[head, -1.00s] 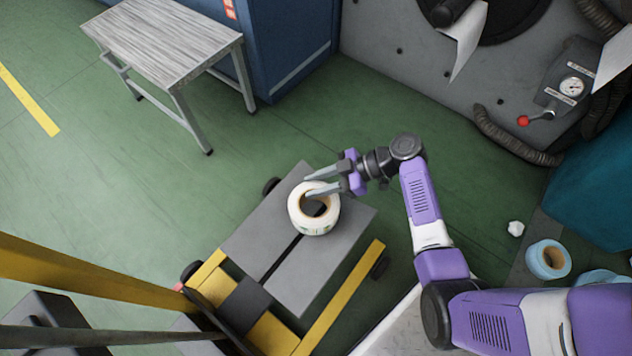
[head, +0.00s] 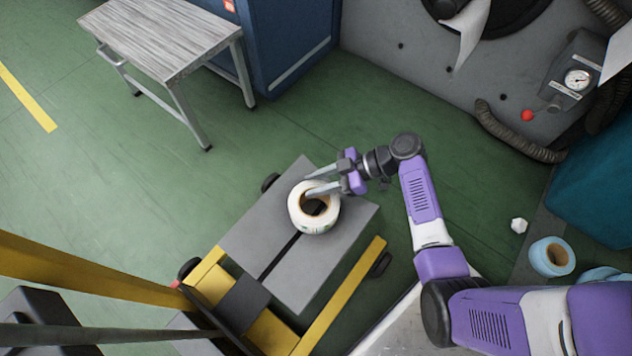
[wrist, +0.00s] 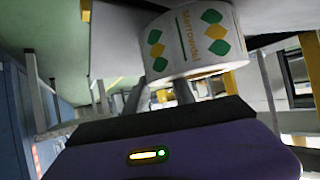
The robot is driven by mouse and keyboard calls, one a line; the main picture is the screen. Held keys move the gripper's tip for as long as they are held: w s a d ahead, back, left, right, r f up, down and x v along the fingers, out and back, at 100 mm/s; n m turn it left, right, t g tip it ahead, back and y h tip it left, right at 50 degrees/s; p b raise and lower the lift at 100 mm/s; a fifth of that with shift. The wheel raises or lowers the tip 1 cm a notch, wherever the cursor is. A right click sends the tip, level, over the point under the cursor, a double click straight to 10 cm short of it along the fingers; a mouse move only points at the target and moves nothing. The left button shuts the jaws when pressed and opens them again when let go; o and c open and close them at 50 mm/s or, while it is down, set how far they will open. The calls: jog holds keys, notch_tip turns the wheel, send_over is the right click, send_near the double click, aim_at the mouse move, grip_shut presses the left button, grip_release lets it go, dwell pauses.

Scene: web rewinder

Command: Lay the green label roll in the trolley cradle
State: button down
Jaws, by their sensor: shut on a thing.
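The label roll (head: 325,226) is white with a tan core and a little green print on its side. In the wrist view the label roll (wrist: 195,40) shows green and yellow diamonds. My gripper (head: 308,187) is shut on the roll's wall, with one finger in the core opening and one outside. The core opening faces up towards the head camera. The trolley cradle (head: 325,262) is two grey plates with a dark slot between them, and the roll is over it, across the slot line. I cannot tell whether the roll touches the plates.
The trolley's yellow frame (head: 340,297) borders the cradle. A side table (head: 165,40) stands at the upper left by a blue cabinet (head: 285,45). The grey machine (head: 400,60) is at the upper right. A blue roll (head: 537,257) lies at the right. Green floor is clear around the trolley's far side.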

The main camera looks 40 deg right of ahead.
jog(key=shift+f, duration=0.25)
jog(key=c, duration=1)
grip_release()
jog(key=shift+o, duration=0.2)
jog(key=shift+d, duration=0.1)
jog(key=p+v, duration=0.2)
jog(key=v, duration=0.7)
jog(key=shift+p, duration=0.4)
jog(key=shift+r, duration=0.15)
notch_tip(320, 180, up, 8)
jog(key=p, duration=0.6)
jog(key=shift+p, duration=0.35)
